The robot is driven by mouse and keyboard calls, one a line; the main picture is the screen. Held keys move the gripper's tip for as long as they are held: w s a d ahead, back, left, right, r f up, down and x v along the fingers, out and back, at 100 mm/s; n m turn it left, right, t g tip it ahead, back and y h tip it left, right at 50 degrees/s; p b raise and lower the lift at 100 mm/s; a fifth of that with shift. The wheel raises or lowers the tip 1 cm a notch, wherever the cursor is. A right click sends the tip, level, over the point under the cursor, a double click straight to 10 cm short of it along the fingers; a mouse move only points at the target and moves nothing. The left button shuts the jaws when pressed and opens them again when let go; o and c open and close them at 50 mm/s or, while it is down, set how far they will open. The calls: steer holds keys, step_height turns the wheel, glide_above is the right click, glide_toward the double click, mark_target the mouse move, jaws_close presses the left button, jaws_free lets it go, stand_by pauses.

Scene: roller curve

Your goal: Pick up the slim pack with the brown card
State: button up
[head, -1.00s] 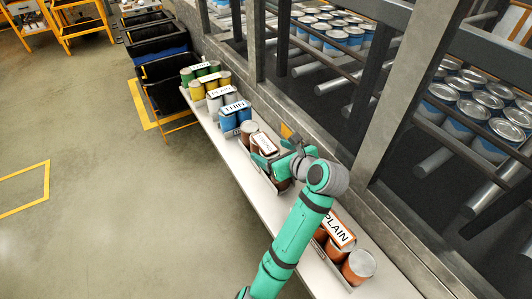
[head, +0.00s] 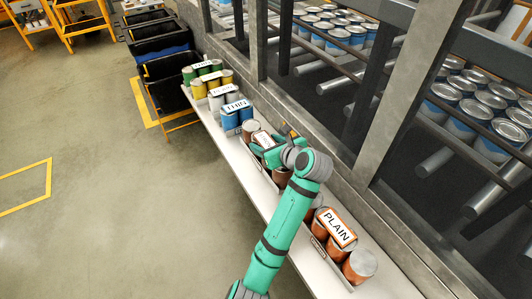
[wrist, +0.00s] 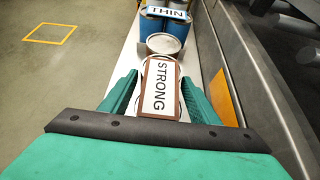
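The slim pack with the brown card (wrist: 160,92) reads STRONG and has a brown border around white. It stands upright in the wrist view, with its top facing me. In the head view only part of its card (head: 262,138) shows beside my gripper. My gripper (head: 267,152) is over the shelf at this pack. In the wrist view my gripper (wrist: 160,80) has one green finger on each side of the pack. A gap shows between the fingers and the pack, so it is open. The pack's lower part is hidden.
A pale-lidded can (wrist: 164,43) stands just behind the pack. Blue THIN cans (head: 236,112) are farther along the narrow shelf (head: 236,160); an orange-edged PLAIN pack (head: 338,228) is nearer. A concrete wall and rails run along the right.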

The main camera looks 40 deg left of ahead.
steer(key=shift+w, duration=0.15)
jaws_close()
steer(key=shift+s+a+r, duration=0.2)
steer(key=shift+w+d+r, duration=0.15)
steer(key=shift+d+r, duration=0.15)
steer(key=shift+r, duration=0.15)
step_height(320, 180, up, 2)
steer(key=shift+r, duration=0.1)
steer(key=s+r, duration=0.1)
steer(key=s+d+r, duration=0.1)
steer(key=r, duration=0.1)
steer(key=s+d+r, duration=0.1)
steer(key=s+r, duration=0.1)
steer(key=shift+d+r, duration=0.15)
steer(key=shift+r, duration=0.05)
steer(key=s+d+r, duration=0.4)
steer(key=s+d, duration=0.1)
steer(key=s, duration=0.2)
steer(key=shift+s+d+r, duration=0.2)
steer(key=shift+s, duration=0.1)
